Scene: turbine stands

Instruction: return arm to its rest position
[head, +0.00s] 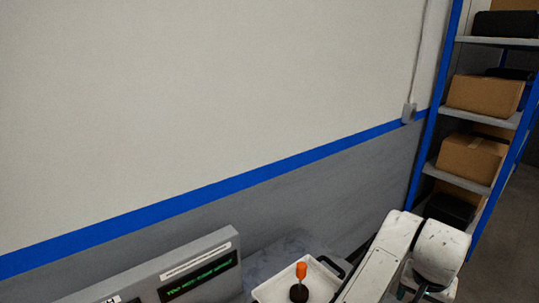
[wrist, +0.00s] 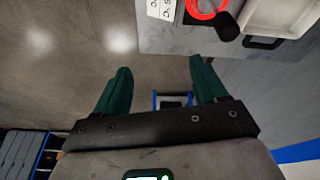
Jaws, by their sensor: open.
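My gripper (wrist: 160,66) shows in the wrist view with its two green fingers spread wide apart. Nothing is between the fingers, only bare floor and a small blue-framed object farther off. In the head view my white arm rises at the lower right, and the gripper itself is out of that view.
A grey stand top (wrist: 160,36) bears a red ring (wrist: 206,8) and a white tray (wrist: 262,17). In the head view the tray (head: 270,291) holds an orange-and-black object (head: 300,282), beside a display panel (head: 198,282). A shelf with boxes (head: 470,158) stands right.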

